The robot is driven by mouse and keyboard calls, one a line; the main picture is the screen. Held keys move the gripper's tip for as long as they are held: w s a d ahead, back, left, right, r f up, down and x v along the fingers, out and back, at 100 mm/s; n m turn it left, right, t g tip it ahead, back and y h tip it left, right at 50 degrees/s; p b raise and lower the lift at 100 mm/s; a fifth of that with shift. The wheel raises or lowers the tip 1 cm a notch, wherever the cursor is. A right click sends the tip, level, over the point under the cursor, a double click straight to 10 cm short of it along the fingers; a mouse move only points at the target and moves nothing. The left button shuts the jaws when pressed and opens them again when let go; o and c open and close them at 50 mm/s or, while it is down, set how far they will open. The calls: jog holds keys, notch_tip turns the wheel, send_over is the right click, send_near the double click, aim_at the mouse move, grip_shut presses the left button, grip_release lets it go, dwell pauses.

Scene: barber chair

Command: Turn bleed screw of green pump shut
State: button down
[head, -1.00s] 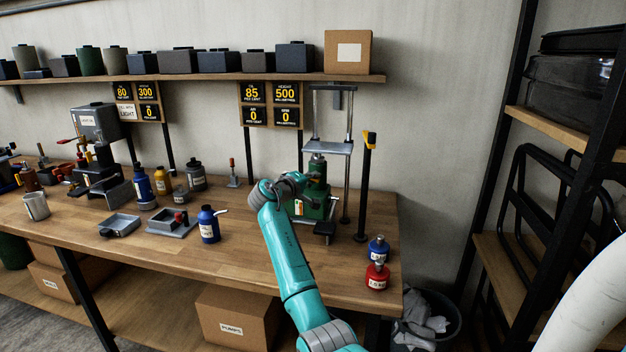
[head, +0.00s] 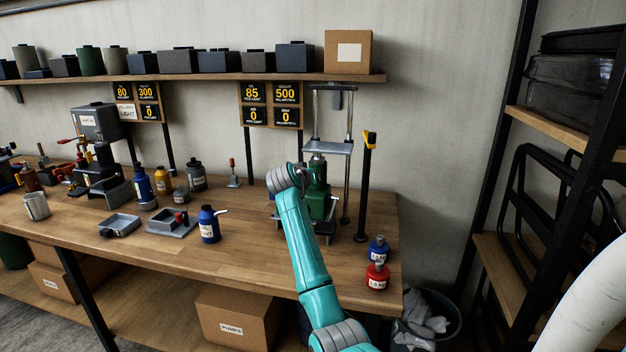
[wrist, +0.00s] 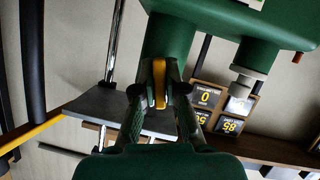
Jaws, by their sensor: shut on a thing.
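The green pump (head: 318,203) stands near the back right of the workbench, beneath a silver frame. My arm covers its left part in the head view. In the wrist view its green body (wrist: 190,38) fills the upper part, with a side stub ending in a grey cap (wrist: 250,86). My gripper (wrist: 160,84) is shut on a small brass-yellow piece, apparently the bleed screw (wrist: 160,90), against the green body. The piece stands upright in the picture between the fingertips. Its turn angle is unclear. The head view hides the fingers behind my arm.
The silver frame (head: 348,148) and a black post with a yellow top (head: 366,185) stand close to the pump. A blue bottle (head: 208,225) stands left of my arm, with clear bench between.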

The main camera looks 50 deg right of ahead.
jog(key=shift+m+t+y, duration=0.4)
jog(key=shift+m+t, duration=0.2)
jog(key=shift+m, duration=0.5)
jog(key=c, duration=1.2)
grip_release()
jog(key=v, duration=1.2)
jog(key=shift+f, duration=0.1)
